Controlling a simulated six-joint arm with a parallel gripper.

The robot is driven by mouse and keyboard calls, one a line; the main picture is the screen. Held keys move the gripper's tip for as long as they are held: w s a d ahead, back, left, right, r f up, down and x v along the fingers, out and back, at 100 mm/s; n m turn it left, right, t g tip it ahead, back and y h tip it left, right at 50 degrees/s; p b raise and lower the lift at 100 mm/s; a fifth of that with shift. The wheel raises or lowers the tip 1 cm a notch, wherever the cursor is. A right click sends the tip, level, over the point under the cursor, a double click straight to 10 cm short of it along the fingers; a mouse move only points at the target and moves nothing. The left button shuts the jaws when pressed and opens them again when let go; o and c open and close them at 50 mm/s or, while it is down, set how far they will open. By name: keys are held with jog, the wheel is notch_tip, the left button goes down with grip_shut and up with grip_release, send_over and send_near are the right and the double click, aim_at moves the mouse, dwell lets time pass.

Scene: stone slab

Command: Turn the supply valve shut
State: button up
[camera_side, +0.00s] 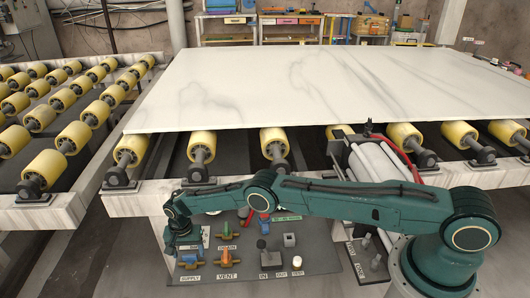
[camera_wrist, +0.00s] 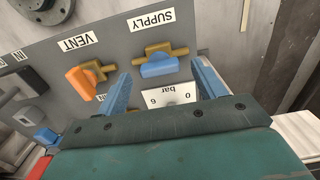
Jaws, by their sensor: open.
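The supply valve (camera_wrist: 160,67) has a blue handle on a brass body beside the SUPPLY label, on a grey panel. Its handle lies roughly along the brass body. In the side view the supply valve (camera_side: 190,258) is low on the panel's left, just below my gripper (camera_side: 181,245). In the wrist view my gripper (camera_wrist: 161,68) is open and empty. Its two blue fingers appear on either side of the blue handle. I cannot tell how far the fingertips are from the panel, and no contact is clear.
The orange-handled vent valve (camera_wrist: 82,80) is close beside the supply valve. A gauge (camera_wrist: 168,93) marked bar is partly hidden by my gripper. A drain valve (camera_side: 227,236) is above the vent valve. The stone slab (camera_side: 290,85) on yellow rollers overhangs behind.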

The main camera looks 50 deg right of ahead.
jog(key=shift+f, duration=0.8)
jog(key=c, duration=1)
